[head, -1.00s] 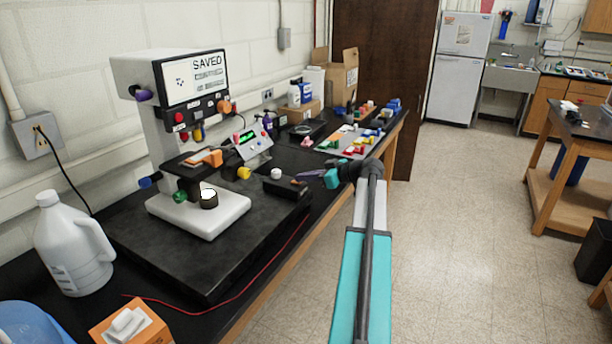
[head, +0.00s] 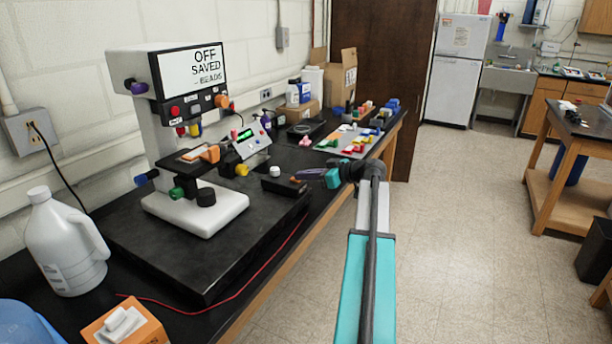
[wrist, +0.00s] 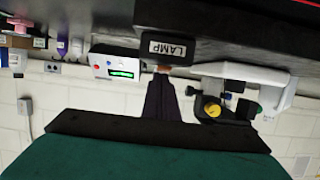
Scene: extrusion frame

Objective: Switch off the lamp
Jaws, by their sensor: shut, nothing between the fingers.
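The white microscope (head: 195,213) stands on a black slab, and the round lamp (head: 206,197) on its base is dark. Its screen (head: 195,66) reads "OFF SAVED BEADS". A low black switch box (head: 284,187) with a white knob (head: 275,171) and a small orange-brown part sits at the slab's right edge. In the wrist view, which is upside down, the box (wrist: 195,20) bears the label LAMP (wrist: 168,48). My gripper (head: 303,174) is shut and empty, its dark fingertips (wrist: 161,78) right at the orange-brown part (wrist: 163,69). I cannot tell whether they touch it.
A small control panel with a green display (head: 246,142) stands behind the box. A tray of coloured pieces (head: 347,142) lies farther back. A white jug (head: 65,245) and an orange box (head: 125,325) are at the front left.

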